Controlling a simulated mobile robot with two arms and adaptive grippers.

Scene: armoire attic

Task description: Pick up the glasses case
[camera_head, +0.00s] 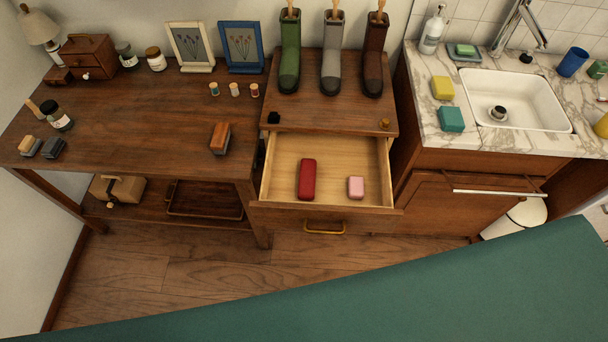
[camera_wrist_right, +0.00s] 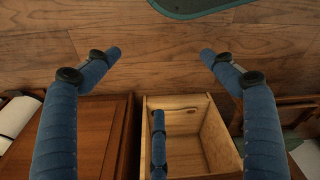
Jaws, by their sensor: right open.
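A red, rounded, elongated case (camera_head: 306,179), which looks like the glasses case, lies in the left-middle of an open wooden drawer (camera_head: 276,168). A small pink block (camera_head: 356,187) lies to its right in the same drawer. My right gripper (camera_wrist_right: 160,55) shows in the right wrist view with its blue fingers spread wide and nothing between them. The open drawer (camera_wrist_right: 212,135) is below it in that view; I cannot make out the red case there. Neither gripper shows in the head view, and my left gripper is in no view.
Three boots (camera_head: 332,60) stand on the cabinet top above the drawer. A desk (camera_head: 130,110) with a brown brush (camera_head: 220,138) adjoins on the left. A marble counter (camera_head: 430,110) with a sink (camera_head: 515,98) is on the right. Open floor (camera_head: 200,275) lies in front.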

